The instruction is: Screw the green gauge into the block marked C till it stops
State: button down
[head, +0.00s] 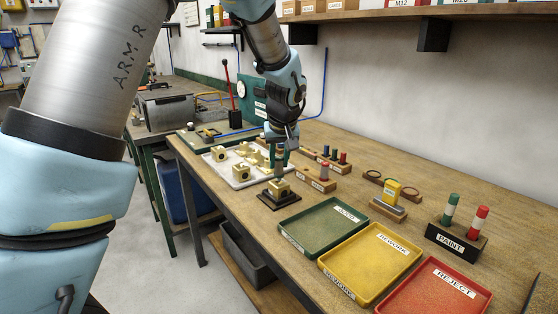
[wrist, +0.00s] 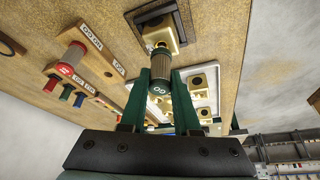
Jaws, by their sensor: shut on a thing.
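My gripper (head: 280,158) is over the brass-coloured block (head: 280,188), which sits in a black fixture (head: 266,198) on the bench. In the wrist view my gripper's green fingers (wrist: 160,82) are shut on the green gauge (wrist: 158,88), whose green end reads GO and whose body is grey and knurled. The gauge lines up with the block (wrist: 172,42) and its far end appears to meet it. How deep its thread sits is hidden. No letter C is readable on the block.
A white tray (head: 236,182) with several brass-coloured blocks lies left of the fixture. A wooden holder (head: 316,183) with a red-topped gauge stands to the right. Green (head: 302,247), yellow (head: 350,287) and red trays (head: 400,297) lie nearer. A paint stand (head: 455,242) is at the right.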

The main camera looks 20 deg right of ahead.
jog(key=shift+f+b, duration=0.5)
jog(key=shift+b, duration=0.1)
dwell(0.8)
dwell(0.5)
jog(key=shift+a+r+m+h+p, duration=0.2)
jog(key=shift+m+h+p, duration=0.1)
jog(key=shift+m+p, duration=0.55)
jog(key=m+h+p, duration=0.1)
jog(key=m+p, duration=0.2)
jog(key=shift+m+g, duration=0.25)
jog(key=shift+g, duration=0.15)
jog(key=m+g+p, duration=0.1)
jog(key=m+p, duration=0.2)
jog(key=p, duration=0.1)
jog(key=m+g+h+p, duration=0.1)
jog(key=m+p, duration=0.2)
jog(key=p, duration=0.1)
jog(key=shift+d+f+p, duration=0.1)
jog(key=shift+p, duration=0.25)
jog(key=shift+f+m+g+h, duration=0.2)
jog(key=shift+m+g+h, duration=0.15)
jog(key=shift+m, duration=0.35)
jog(key=c, duration=0.8)
grip_release()
